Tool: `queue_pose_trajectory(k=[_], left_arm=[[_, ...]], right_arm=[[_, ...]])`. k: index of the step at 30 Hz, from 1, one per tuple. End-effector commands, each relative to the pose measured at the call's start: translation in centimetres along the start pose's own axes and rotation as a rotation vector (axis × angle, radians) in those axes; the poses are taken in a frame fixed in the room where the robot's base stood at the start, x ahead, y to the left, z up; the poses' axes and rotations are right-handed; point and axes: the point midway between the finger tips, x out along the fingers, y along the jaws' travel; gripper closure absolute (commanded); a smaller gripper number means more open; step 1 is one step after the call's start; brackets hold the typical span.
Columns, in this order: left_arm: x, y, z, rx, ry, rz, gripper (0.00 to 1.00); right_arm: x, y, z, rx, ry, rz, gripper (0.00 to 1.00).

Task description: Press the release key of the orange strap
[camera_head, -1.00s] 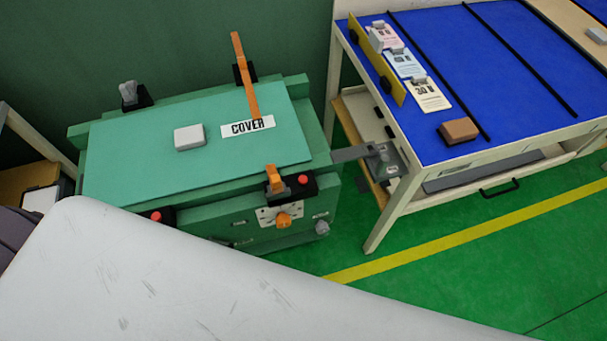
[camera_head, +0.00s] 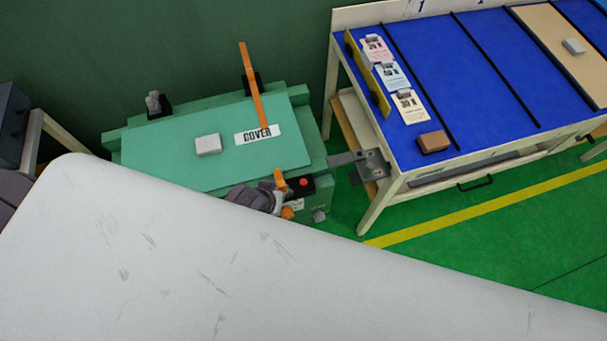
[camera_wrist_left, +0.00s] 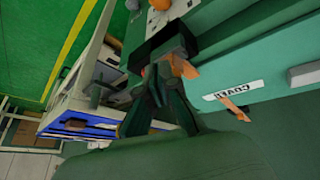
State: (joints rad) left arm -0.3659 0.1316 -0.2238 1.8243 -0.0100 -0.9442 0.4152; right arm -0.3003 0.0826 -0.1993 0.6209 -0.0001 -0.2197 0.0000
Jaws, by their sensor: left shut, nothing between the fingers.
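The orange strap shows as a long orange strip (camera_head: 254,90) running from above the black rear bracket to the COVER label. A short orange piece (camera_head: 280,178) stands at the front black block, which bears a red key (camera_head: 304,182). My left gripper (camera_head: 279,199) is shut and empty, at the front edge of the green box, just left of the red key and close to the short orange piece. In the left wrist view, my left fingers (camera_wrist_left: 160,88) are close to the dark block (camera_wrist_left: 165,42) and orange strap (camera_wrist_left: 184,68). Contact cannot be told. The right gripper is not in view.
The green cover (camera_head: 180,165) bears a small grey block (camera_head: 208,144). A grey strap end (camera_head: 153,101) stands at its rear left. A blue-topped table (camera_head: 440,75) with cards and a brown block (camera_head: 433,142) stands right.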

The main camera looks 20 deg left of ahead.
Motion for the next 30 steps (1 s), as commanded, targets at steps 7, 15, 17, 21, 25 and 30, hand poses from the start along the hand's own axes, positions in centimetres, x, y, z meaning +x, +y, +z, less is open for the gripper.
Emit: queue_pose_trajectory(k=[7, 15, 17, 21, 25, 30], left_arm=[[-0.4, 3.0, -5.6, -0.204, 0.134, 0.088, 1.0], [-0.1, 5.3, -9.7, -0.391, 0.229, 0.196, 1.0], [0.0, 5.4, -9.8, -0.401, 0.233, 0.203, 1.0], [0.1, 5.5, -9.8, -0.404, 0.234, 0.205, 1.0], [0.1, 5.4, -9.8, -0.404, 0.234, 0.204, 1.0], [0.6, 5.4, -9.6, -0.403, 0.233, 0.204, 1.0]], right_arm=[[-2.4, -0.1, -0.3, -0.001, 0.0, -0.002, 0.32], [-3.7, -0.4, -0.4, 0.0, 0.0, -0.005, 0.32], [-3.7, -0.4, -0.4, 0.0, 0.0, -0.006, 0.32], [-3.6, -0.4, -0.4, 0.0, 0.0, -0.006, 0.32], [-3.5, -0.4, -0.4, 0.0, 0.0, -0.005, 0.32], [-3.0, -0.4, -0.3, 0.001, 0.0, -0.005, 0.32]])
